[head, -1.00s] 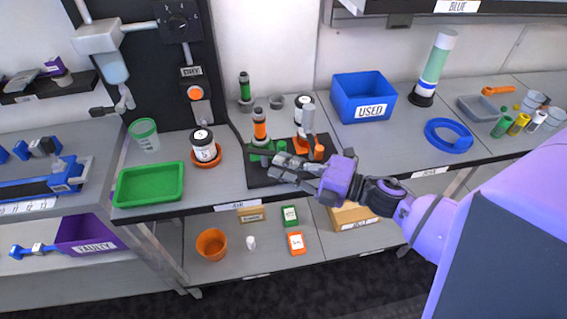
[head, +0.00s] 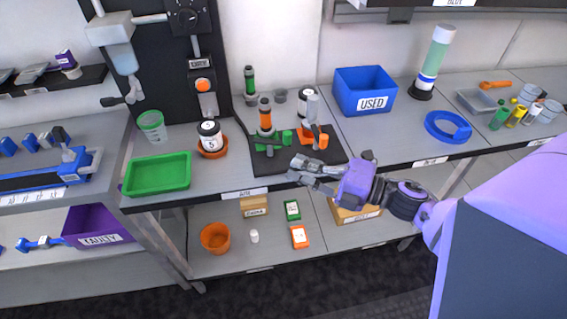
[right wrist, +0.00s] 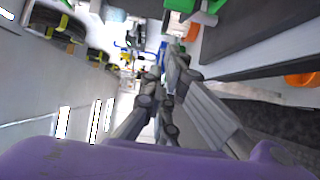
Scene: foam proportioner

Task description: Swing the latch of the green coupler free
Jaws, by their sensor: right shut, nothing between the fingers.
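The green coupler (head: 265,145) sits on the black mat (head: 320,157) at the middle of the bench, below a dark cylinder with an orange band (head: 265,115). A small green piece (head: 287,136) stands at its right; I cannot tell whether it is the latch or how it is turned. In the right wrist view, a green part (right wrist: 180,5) shows at the top edge. My right gripper (head: 294,170) is shut and empty, in front of the mat and apart from the coupler. Its fingers also show in the right wrist view (right wrist: 165,88). My left gripper is out of view.
An orange coupler (head: 322,141) stands on the mat's right side. A white jar (head: 210,135) on an orange dish and a green tray (head: 158,174) are to the left. A shelf runs below.

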